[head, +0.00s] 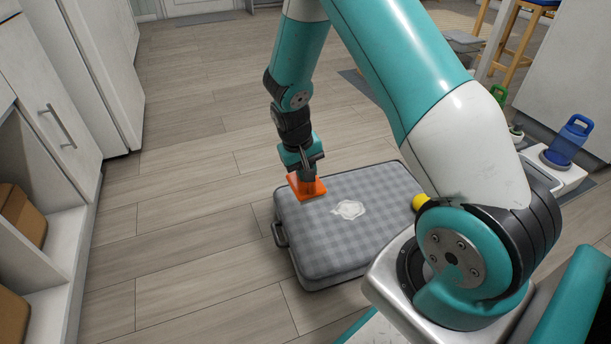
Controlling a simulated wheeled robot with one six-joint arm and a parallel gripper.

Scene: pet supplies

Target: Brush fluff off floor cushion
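A grey checked floor cushion (345,245) lies on the wooden floor in front of me, with a dark handle on its left side. A patch of white fluff (349,210) lies near the middle of its top. My gripper (308,179) points down over the cushion's far left corner and is shut on an orange brush (307,188). The brush is at the cushion's top surface, left of and beyond the fluff, apart from it. I cannot tell whether the brush touches the cushion. My arm hides the cushion's right part.
White cabinets and a shelf with brown boxes (21,216) stand along the left. A blue bottle (567,141) stands on a white unit at the right, near a green item (499,95). A yellow object (420,201) shows by my arm. Floor left of and beyond the cushion is clear.

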